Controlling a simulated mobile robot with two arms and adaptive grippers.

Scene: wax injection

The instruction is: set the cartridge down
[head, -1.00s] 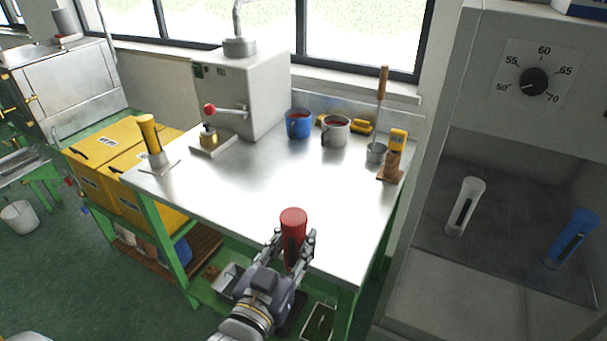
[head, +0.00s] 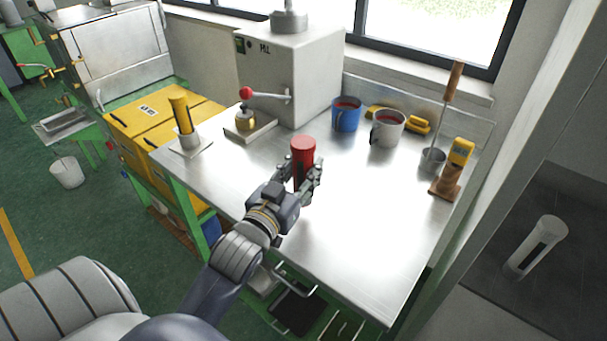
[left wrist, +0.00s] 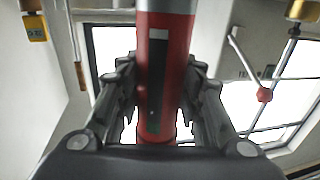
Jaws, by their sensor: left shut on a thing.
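The red cartridge (head: 303,150) stands upright between the fingers of my left gripper (head: 307,178), over the near-middle part of the steel table (head: 340,240). I cannot tell whether its bottom touches the table, since my gripper hides it. In the left wrist view the cartridge (left wrist: 163,75) fills the middle, with a dark slot down its side, and the fingers of my left gripper (left wrist: 160,105) are shut on it from both sides. My right gripper is in no view.
A yellow cartridge (head: 181,114) stands on a stand at the table's left corner. The table's front right is clear.

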